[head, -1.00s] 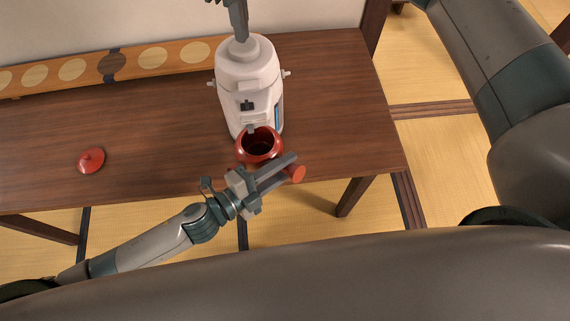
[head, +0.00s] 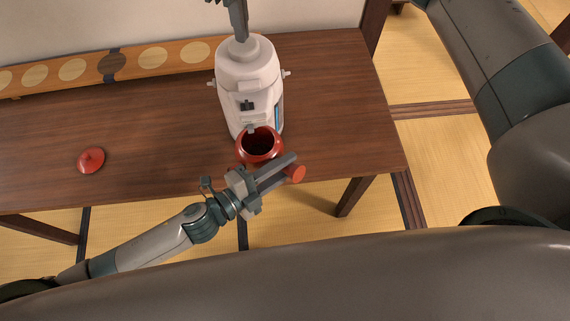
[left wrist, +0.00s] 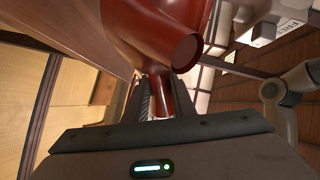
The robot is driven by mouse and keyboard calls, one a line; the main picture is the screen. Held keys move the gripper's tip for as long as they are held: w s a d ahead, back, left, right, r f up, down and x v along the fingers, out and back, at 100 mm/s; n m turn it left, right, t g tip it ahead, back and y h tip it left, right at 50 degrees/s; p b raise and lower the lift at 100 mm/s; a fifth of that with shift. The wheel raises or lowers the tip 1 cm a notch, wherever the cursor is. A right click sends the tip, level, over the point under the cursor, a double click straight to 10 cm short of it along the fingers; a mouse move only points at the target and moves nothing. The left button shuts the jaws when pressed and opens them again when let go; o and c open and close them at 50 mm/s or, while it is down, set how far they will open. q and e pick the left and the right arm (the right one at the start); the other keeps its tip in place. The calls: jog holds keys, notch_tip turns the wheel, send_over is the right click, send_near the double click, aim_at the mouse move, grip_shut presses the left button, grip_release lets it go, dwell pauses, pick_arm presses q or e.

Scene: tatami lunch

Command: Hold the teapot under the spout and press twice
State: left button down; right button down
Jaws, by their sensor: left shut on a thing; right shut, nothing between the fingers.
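The red teapot (head: 248,155) has its top open and sits at the foot of the white hot-water dispenser, its dark opening under the spout (head: 251,128). My left gripper (head: 278,171) is shut on a red part of the teapot at its front right; a round red stub (head: 295,174) shows beside the fingers. The left wrist view shows the teapot body (left wrist: 135,25) and red between the fingers (left wrist: 160,100). My right gripper (head: 239,30) is shut and empty, pointing down at the top of the dispenser (head: 247,75). I cannot tell whether it touches. No water stream is visible.
The red teapot lid (head: 91,160) lies on the left of the brown table (head: 170,120). A long board with round pale discs (head: 153,58) runs along the table's back. The table is clear between lid and dispenser.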

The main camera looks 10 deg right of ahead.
jog(key=shift+f, duration=1.65)
jog(key=shift+r, duration=0.15)
dwell(0.5)
jog(key=shift+r, duration=1.45)
jog(key=shift+f, duration=1.6)
dwell(0.5)
jog(key=shift+r, duration=1.6)
dwell(0.5)
